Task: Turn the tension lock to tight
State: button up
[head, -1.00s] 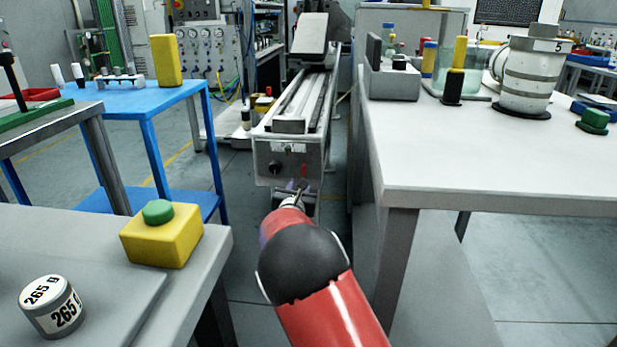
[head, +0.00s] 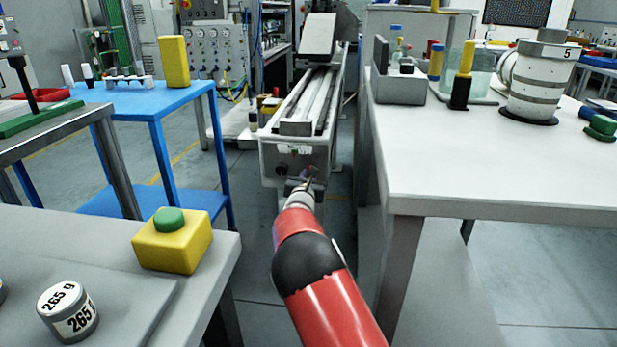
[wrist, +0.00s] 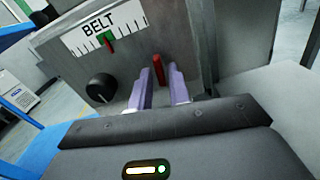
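A red lever (wrist: 158,68), likely the tension lock, stands upright on the grey front panel (wrist: 180,30) of the belt machine in the wrist view. My gripper (wrist: 158,80) is in front of the panel with one pale purple finger on each side of the lever. The fingers are open, with a narrow gap to the lever on both sides. The lever's lower part and any lock marking are hidden behind my gripper. In the head view my gripper (head: 306,186) is at the machine's front end (head: 280,155), and the lever cannot be made out.
A black knob (wrist: 101,87) is left of the fingers, below a BELT scale (wrist: 105,30) with a red and green pointer. A white-topped table (head: 480,160) stands close on the right of my arm. A grey bench with a yellow button box (head: 172,245) is on the left.

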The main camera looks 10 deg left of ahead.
grip_shut()
jog(key=shift+f+m+b, duration=0.2)
jog(key=shift+m+b, duration=0.1)
jog(key=shift+b, duration=0.65)
jog(key=shift+r+m+b, duration=0.1)
jog(key=shift+m+b, duration=7.35)
jog(key=shift+m, duration=0.45)
